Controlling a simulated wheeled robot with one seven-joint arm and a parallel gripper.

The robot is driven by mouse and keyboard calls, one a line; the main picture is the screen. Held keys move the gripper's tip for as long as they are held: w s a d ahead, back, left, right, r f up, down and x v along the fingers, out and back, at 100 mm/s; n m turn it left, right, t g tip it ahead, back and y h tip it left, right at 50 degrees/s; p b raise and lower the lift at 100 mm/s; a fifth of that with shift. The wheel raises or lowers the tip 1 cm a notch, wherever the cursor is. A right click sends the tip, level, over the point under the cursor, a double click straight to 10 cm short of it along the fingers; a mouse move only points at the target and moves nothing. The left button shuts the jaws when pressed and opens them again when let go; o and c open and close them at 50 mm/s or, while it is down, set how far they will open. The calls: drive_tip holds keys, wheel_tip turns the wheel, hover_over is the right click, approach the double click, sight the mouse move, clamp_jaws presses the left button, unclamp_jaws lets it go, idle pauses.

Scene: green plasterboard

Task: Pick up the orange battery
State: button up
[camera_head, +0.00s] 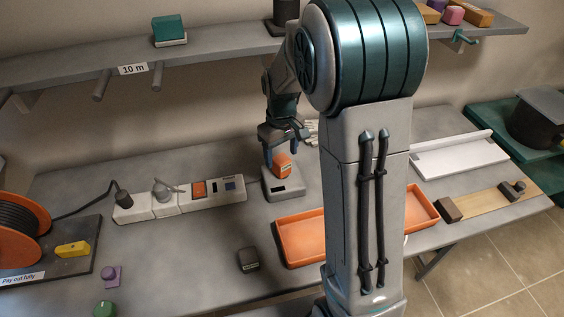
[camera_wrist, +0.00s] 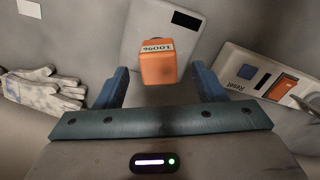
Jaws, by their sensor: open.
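The orange battery (camera_head: 282,165) is a small orange block standing on a grey dock (camera_head: 285,187) with a dark slot in front. In the wrist view the battery (camera_wrist: 158,62) shows a white label reading "10096" or similar, and the dock (camera_wrist: 150,20) lies behind it. My gripper (camera_head: 281,150) is above the dock, pointing down. In the wrist view its two blue fingers (camera_wrist: 158,88) are apart, one on each side of the battery with gaps between. The head view partly hides the battery's top behind the fingers.
A power strip (camera_head: 180,202) lies left of the dock. An orange tray (camera_head: 300,240) lies to the right, partly behind my arm. White gloves (camera_wrist: 42,92) lie near the dock. A dark block (camera_head: 248,259) sits in front. A shelf (camera_head: 215,50) runs above the bench.

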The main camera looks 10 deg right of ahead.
sight(282, 159)
drive_tip(key=shift+w+f, duration=0.15)
drive_tip(key=shift+f, duration=1.6)
drive_tip(key=c, duration=1.2)
drive_tip(key=shift+c, duration=0.2)
